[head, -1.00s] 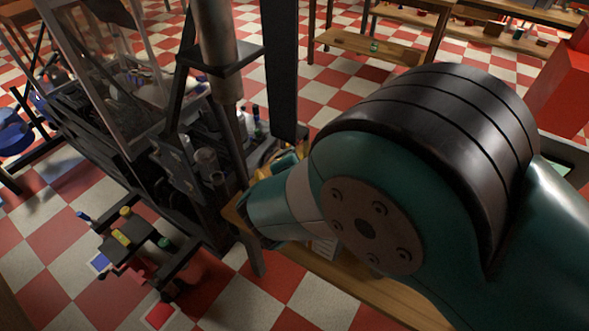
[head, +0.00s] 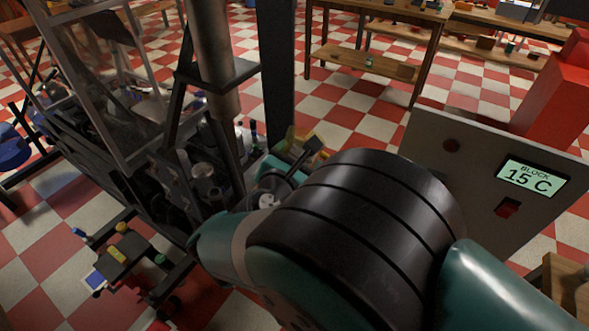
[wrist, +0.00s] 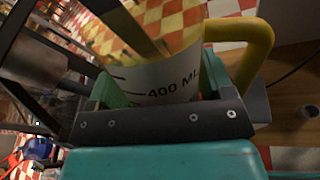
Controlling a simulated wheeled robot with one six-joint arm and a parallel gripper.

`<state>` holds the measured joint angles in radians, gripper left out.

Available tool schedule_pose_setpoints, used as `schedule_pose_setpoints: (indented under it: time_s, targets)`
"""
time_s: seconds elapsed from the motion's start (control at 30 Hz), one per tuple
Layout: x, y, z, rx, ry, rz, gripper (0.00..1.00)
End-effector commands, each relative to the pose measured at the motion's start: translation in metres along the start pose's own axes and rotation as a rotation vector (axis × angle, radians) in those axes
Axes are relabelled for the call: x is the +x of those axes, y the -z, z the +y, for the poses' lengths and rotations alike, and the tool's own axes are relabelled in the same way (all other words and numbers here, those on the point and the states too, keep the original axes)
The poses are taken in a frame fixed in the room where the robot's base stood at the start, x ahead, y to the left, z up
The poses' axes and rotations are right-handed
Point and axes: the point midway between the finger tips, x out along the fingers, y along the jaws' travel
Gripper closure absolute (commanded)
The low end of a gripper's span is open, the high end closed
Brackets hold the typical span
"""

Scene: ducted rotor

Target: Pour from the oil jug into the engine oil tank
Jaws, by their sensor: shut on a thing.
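The oil jug (wrist: 175,75) fills the top middle of the wrist view. It is pale and translucent, with a 400 ML mark and a yellow handle (wrist: 262,50). My gripper (wrist: 155,102) is shut on it. The jug looks tilted in that view, and I cannot see its contents clearly. In the head view my teal and black arm hides most of the gripper and the jug. I cannot pick out the engine oil tank with certainty among the dark machine parts.
A dark-framed machine (head: 130,150) with a thick metal column (head: 212,60) stands left of my arm. A grey panel (head: 470,165) reading "BLOCK 15 C" stands at right, beside a red box (head: 556,105). Wooden benches (head: 375,60) stand behind. A low dark stand (head: 130,255) is at lower left.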

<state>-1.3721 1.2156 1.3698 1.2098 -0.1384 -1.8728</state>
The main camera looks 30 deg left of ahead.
Motion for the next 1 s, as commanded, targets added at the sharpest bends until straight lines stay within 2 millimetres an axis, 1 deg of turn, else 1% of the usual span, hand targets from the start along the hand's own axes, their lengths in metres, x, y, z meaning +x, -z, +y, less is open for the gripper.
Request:
schedule_pose_setpoints:
  time_s: [0.03,0.1,0.37,0.47,0.57,0.63,0.8,1.0]
  targets:
    - [-0.001,-0.005,0.001,-0.025,0.0,-0.02,0.64]
    - [-0.001,-0.009,0.002,-0.049,0.001,-0.038,0.64]
    - [-0.001,-0.01,0.002,-0.058,0.0,-0.043,0.64]
    - [0.001,-0.004,-0.002,-0.085,0.0,-0.063,0.64]
    - [0.007,0.006,-0.01,-0.169,0.002,-0.123,0.64]
    - [0.01,0.009,-0.014,-0.229,0.001,-0.168,0.64]
    - [0.013,0.009,-0.017,-0.306,0.001,-0.224,0.64]
    - [0.012,0.006,-0.016,-0.309,0.002,-0.226,0.64]
